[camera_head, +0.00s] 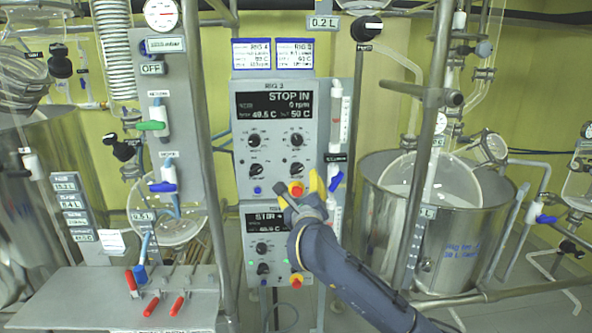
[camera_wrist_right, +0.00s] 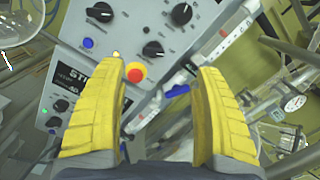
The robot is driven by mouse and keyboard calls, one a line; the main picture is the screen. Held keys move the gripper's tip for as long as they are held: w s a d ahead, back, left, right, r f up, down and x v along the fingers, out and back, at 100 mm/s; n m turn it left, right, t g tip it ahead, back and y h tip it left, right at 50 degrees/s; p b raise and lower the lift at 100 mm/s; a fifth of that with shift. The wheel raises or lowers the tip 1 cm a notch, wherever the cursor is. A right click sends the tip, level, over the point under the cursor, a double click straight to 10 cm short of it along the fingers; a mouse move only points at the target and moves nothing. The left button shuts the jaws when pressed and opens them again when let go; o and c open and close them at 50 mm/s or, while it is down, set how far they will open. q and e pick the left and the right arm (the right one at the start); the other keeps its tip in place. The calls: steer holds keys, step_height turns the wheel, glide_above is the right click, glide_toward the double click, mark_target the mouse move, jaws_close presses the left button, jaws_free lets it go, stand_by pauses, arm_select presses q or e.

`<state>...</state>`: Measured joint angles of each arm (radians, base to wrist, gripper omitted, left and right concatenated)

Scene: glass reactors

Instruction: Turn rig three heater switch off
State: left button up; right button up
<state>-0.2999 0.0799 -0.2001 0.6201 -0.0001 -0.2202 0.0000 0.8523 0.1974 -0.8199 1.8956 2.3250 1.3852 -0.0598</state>
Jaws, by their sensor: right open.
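The rig 3 panel (camera_head: 244,125) is a grey box in the middle of the head view, its display reading STOP IN, 0 rpm, 48.5 C and 50 C. Below the display are several black knobs, including a lower left knob (camera_head: 256,170) and a lower right knob (camera_head: 298,169). Which one is the heater switch is too small to read. A red button (camera_head: 296,188) sits at the bottom; it also shows in the right wrist view (camera_wrist_right: 135,72). My right gripper (camera_head: 304,188) is open and empty, in front of the panel's lower right. Its yellow fingers (camera_wrist_right: 169,85) frame the wrist view. My left gripper is out of view.
A second panel (camera_head: 250,231) with its own knobs and red button (camera_head: 296,281) hangs below, partly hidden by my arm. A blue-handled valve (camera_head: 336,181) stands close at the right.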

mark_target(296, 169)
steer(key=shift+m+g, duration=0.3)
steer(key=shift+g, duration=0.1)
steer(key=w, duration=0.6)
steer(key=w+f, duration=0.1)
steer(key=w, duration=1)
steer(key=shift+w+a+f, duration=0.3)
steer(key=shift+f, duration=0.1)
steer(key=c, duration=1.2)
